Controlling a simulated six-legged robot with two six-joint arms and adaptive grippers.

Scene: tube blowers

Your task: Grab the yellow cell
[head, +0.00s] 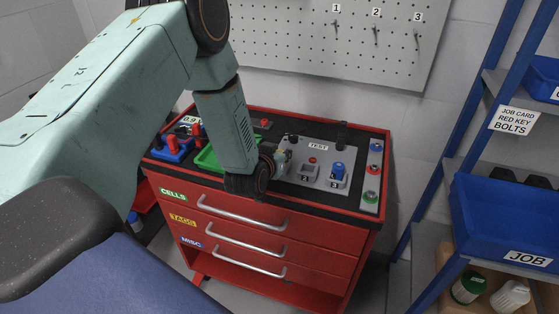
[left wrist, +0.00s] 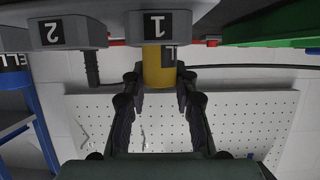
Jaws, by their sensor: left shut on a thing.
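The yellow cell (left wrist: 158,68) stands at the block marked 1 (left wrist: 160,26) in the left wrist view, which looks upside down. My left gripper (left wrist: 159,84) has its two fingers shut on the cell, one on each side. In the head view my left gripper (head: 284,161) is over the left part of the test panel (head: 318,147), and the arm and gripper hide the yellow cell. I cannot tell whether the cell is fully seated in the block or slightly drawn out. My right gripper is not in view.
A green tray (head: 207,158) and a blue holder with red pieces (head: 170,150) are left of my wrist. A dark post (head: 341,134) rises behind the panel. A shelf with a blue bin (head: 506,215) stands right.

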